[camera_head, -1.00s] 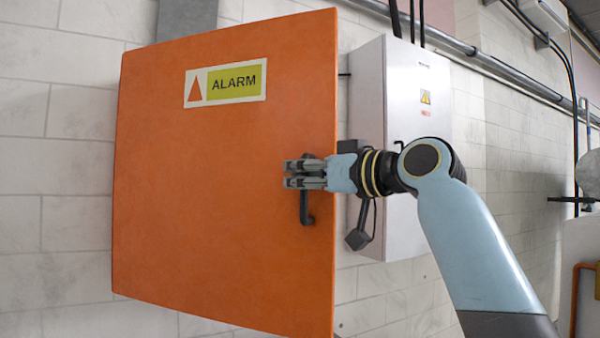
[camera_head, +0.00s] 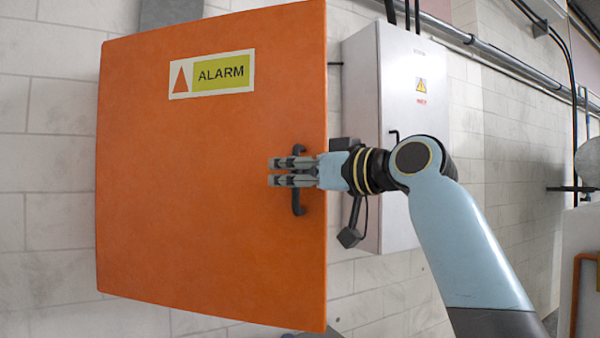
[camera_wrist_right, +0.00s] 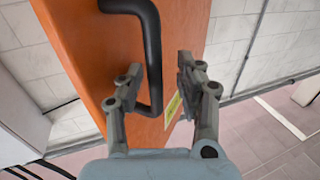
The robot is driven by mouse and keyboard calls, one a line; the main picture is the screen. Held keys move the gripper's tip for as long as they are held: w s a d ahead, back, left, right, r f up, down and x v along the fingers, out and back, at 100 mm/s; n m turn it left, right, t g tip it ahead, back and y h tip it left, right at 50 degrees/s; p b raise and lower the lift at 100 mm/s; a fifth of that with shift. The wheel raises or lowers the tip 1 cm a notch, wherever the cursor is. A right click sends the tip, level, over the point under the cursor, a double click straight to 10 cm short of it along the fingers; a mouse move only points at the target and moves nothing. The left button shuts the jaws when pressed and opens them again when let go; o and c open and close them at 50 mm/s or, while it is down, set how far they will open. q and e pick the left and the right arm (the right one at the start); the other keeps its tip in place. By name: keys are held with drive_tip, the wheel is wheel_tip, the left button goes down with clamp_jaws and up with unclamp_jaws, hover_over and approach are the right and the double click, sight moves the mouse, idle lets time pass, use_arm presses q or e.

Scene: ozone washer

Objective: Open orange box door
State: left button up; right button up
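The orange box door (camera_head: 180,200) fills the left half of the head view and carries an ALARM label (camera_head: 212,75). It looks closed as far as I can see. Its dark upright handle (camera_head: 299,203) sits near the door's right edge. My right gripper (camera_head: 275,172) reaches in from the right across the handle, its fingers partly hiding it. In the right wrist view, my right gripper (camera_wrist_right: 160,70) has its fingers apart, with the handle (camera_wrist_right: 153,50) between them, nearer the left finger. My left gripper is not in view.
A light grey cabinet (camera_head: 412,110) with a warning sign is on the wall to the right, behind my right arm. Pipes (camera_head: 500,70) and cables run along the upper wall. A pale brick wall (camera_head: 45,190) lies left of the door.

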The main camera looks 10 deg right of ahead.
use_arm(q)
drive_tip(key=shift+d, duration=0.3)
use_arm(e)
drive_tip(key=v, duration=1.2)
drive_tip(key=shift+a, duration=0.1)
